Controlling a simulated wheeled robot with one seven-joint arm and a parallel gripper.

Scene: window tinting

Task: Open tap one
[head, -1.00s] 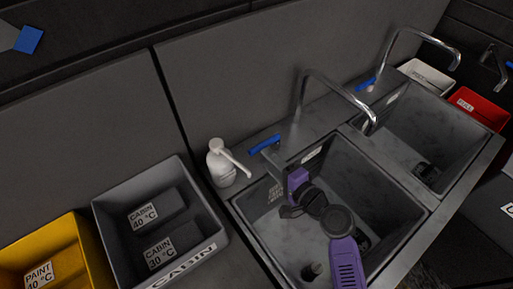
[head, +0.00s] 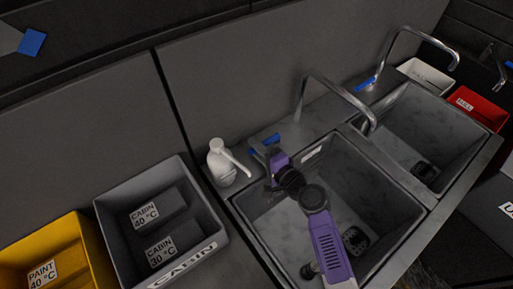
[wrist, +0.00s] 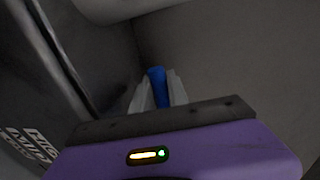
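Two sinks stand side by side, each with a curved chrome tap and a blue lever. I take the nearer tap (head: 335,91) as tap one. Its blue lever (head: 273,139) is on the counter behind the near sink (head: 349,190), and part of it is hidden behind my gripper. My gripper (head: 258,154) is at this lever, above the sink's back left corner. In the wrist view the blue lever (wrist: 157,87) stands between my two pale fingers, which lie close against it with no clear gap. No water shows.
A white pump bottle (head: 221,163) stands close to the left of my gripper. A grey cabin bin (head: 206,229) and a yellow paint bin (head: 86,245) are at left. The far tap (head: 401,38) stands beyond. White and red bins (head: 474,105) are at the far right.

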